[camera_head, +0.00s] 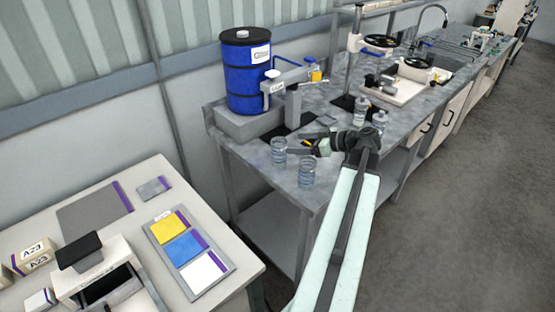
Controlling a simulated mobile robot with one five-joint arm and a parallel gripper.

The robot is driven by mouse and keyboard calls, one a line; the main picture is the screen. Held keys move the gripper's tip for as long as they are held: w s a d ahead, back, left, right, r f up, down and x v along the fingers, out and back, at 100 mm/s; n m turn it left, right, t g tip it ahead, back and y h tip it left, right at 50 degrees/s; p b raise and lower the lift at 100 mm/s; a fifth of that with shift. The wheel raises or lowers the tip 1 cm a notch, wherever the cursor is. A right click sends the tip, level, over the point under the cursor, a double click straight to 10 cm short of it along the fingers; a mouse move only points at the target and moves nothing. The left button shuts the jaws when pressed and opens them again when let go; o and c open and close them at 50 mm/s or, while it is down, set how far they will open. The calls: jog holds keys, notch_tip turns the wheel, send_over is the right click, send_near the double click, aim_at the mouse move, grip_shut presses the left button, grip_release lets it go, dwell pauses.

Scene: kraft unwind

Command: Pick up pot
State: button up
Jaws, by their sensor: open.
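No item is labelled as a pot. Two clear, ribbed jars stand upright near the front left end of the grey workbench (262,165): a back jar (279,152) and a front jar (307,172). Which of them, if either, is the pot I cannot tell. My arm reaches up from the bottom of the view over the bench's near edge. My gripper (308,147) is open and points left, close to both jars in the picture. Its fingers are small and dark, and I see nothing held between them. Whether it touches a jar is unclear.
A blue drum (246,78) stands on a grey block, with a tap-like fitting beside it. Two clear bottles (361,110) (379,121) stand behind my wrist. A white table (135,205) with colour sample cards is at left. Grey floor is clear at right.

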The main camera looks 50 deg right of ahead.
aim_at(286, 144)
jog(key=b+x, duration=0.1)
jog(key=x, duration=0.1)
jog(key=b+x, duration=0.1)
jog(key=x, duration=0.1)
jog(key=b+x, duration=0.1)
jog(key=x, duration=0.2)
jog(key=shift+d+f, duration=0.35)
jog(key=shift+f, duration=0.05)
jog(key=shift+w, duration=0.35)
grip_shut()
